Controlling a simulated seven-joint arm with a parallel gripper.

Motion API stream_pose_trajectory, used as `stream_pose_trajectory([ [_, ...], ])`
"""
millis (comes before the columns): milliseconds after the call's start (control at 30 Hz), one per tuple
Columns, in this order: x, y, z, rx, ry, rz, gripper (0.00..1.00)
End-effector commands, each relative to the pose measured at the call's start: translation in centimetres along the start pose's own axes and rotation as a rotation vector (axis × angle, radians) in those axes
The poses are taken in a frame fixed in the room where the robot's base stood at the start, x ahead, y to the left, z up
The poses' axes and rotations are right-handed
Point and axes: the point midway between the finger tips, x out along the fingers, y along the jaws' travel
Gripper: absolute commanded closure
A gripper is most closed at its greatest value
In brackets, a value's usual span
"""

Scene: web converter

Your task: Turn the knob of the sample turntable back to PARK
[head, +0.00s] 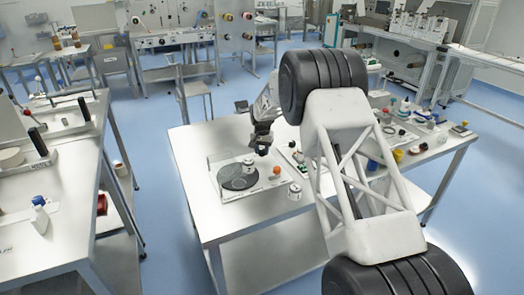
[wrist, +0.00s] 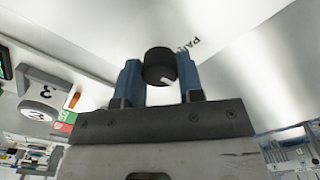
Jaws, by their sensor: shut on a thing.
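In the wrist view the black knob (wrist: 158,62) sits between the two blue fingers of my gripper (wrist: 160,78), which is shut on it. A white mark shows on the knob's near edge. Part of the PARK lettering (wrist: 188,44) shows on the pale surface just right of the knob; the rest is hidden. In the head view my gripper (head: 262,146) points down at the back of the sample turntable, whose dark disc (head: 238,182) carries a small white container (head: 248,166). The knob cannot be made out there.
An orange ball (head: 276,171) and a white container (head: 294,191) stand right of the disc. Bottles and small parts crowd the table's right side, including a blue cup (head: 373,164). The table's front left (head: 211,222) is clear.

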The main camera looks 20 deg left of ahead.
Motion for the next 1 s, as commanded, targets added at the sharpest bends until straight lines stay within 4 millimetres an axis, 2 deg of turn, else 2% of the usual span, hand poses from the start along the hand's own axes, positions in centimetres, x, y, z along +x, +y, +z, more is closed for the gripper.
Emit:
stream_pose_trajectory([
  [700,-0.04,0.02,-0.03,-0.670,0.001,0.000,0.89],
  [1000,0.00,0.03,0.00,-0.867,0.000,0.000,0.89],
])
